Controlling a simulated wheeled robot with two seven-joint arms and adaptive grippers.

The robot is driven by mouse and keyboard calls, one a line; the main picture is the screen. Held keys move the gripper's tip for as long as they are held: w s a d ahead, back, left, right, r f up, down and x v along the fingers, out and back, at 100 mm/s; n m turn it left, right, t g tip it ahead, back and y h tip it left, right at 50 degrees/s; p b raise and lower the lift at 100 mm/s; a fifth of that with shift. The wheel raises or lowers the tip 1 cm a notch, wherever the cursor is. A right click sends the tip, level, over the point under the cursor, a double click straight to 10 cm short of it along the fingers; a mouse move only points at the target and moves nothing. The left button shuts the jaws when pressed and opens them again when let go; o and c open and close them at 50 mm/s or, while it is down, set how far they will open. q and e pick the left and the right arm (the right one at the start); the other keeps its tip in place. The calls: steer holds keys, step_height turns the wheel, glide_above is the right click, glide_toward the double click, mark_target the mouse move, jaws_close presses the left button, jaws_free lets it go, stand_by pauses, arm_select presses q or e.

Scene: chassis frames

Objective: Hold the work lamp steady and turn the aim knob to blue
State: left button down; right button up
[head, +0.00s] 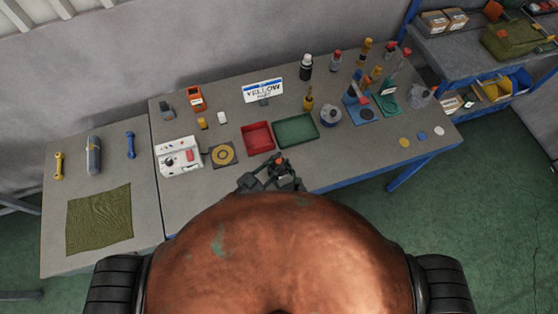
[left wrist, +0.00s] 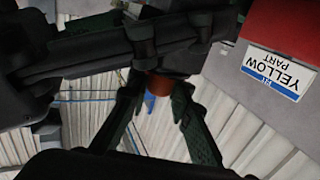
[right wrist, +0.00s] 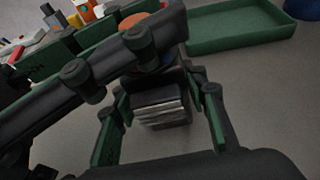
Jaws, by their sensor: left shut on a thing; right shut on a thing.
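The work lamp (right wrist: 163,114) shows in the right wrist view as a dark block with a ridged, layered lower part. An orange round part (right wrist: 150,22) shows above it, partly behind a dark gripper link. My right gripper (right wrist: 165,97) is shut on the block, one finger on each side. In the head view both grippers crowd together at the table's front edge, around a small orange spot (head: 280,160). The knob's pointer and colour marks are hidden.
Just behind the grippers lie a red tray (head: 257,137) and a green tray (head: 296,131). A white control box (head: 179,157) and a yellow-ringed plate (head: 222,155) stand left. Bottles and tools crowd the back right.

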mark_target(279, 160)
arm_select(q)
steer(key=shift+d+r+n+t+y, duration=0.1)
steer(key=shift+n+t+y, duration=1.15)
steer(key=shift+y, duration=0.35)
steer(key=shift+n+y, duration=0.25)
steer(key=shift+y, duration=0.05)
steer(key=c, duration=1.7)
jaws_free()
step_height(279, 160, up, 10)
steer(key=shift+f, duration=0.1)
